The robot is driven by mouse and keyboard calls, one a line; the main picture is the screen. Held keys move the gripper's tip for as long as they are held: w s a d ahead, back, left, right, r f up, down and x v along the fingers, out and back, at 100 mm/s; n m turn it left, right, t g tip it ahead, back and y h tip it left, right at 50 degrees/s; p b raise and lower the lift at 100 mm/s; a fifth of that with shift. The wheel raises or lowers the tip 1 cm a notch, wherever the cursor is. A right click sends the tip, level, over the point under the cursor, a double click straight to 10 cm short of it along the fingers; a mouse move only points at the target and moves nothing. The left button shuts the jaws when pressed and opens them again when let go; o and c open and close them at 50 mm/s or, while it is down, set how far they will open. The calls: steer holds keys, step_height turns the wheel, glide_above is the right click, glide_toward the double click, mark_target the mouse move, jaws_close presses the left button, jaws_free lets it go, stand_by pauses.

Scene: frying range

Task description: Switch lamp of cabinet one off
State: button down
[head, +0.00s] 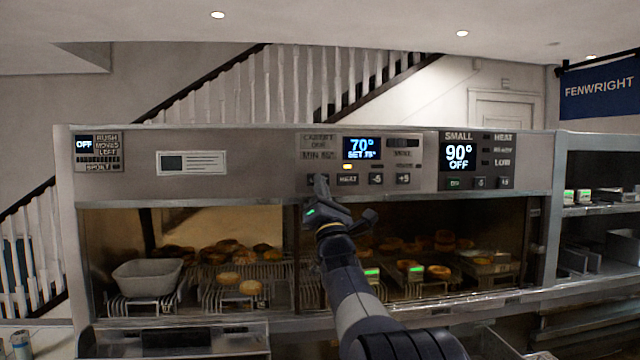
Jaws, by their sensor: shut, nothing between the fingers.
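The control panel of cabinet one (318,142) is on the middle of the long metal fascia. Its blue display (361,148) reads 70° with a smaller line below. An amber light (347,167) glows under the display. A row of buttons runs below it, with one marked HEAT (347,180) and two more to its right. My gripper (322,186) is shut and empty, its tip at the leftmost button of this row and covering most of it. I cannot tell whether the tip touches the button. The lit inside of the cabinet (225,222) shows warm light at the left.
A second panel (459,157) at the right reads 90° OFF. A small panel (84,145) at the far left reads OFF. Below the fascia, racks hold several browned items (252,287) and a grey tub (147,274). A metal ledge (490,300) runs along the front.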

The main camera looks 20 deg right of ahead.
steer(key=shift+s+a+f+b, duration=0.1)
steer(key=shift+s+f+b, duration=0.1)
steer(key=shift+b, duration=0.25)
steer(key=shift+r, duration=0.2)
steer(key=shift+s, duration=0.1)
steer(key=shift+s+a+b, duration=0.3)
steer(key=shift+s+b, duration=0.6)
steer(key=shift+s, duration=0.05)
steer(key=shift+s+a+b, duration=0.25)
steer(key=shift+s+b, duration=0.7)
steer(key=shift+s+a+b, duration=0.3)
steer(key=shift+s+b, duration=0.6)
steer(key=shift+s, duration=0.05)
steer(key=shift+f, duration=0.1)
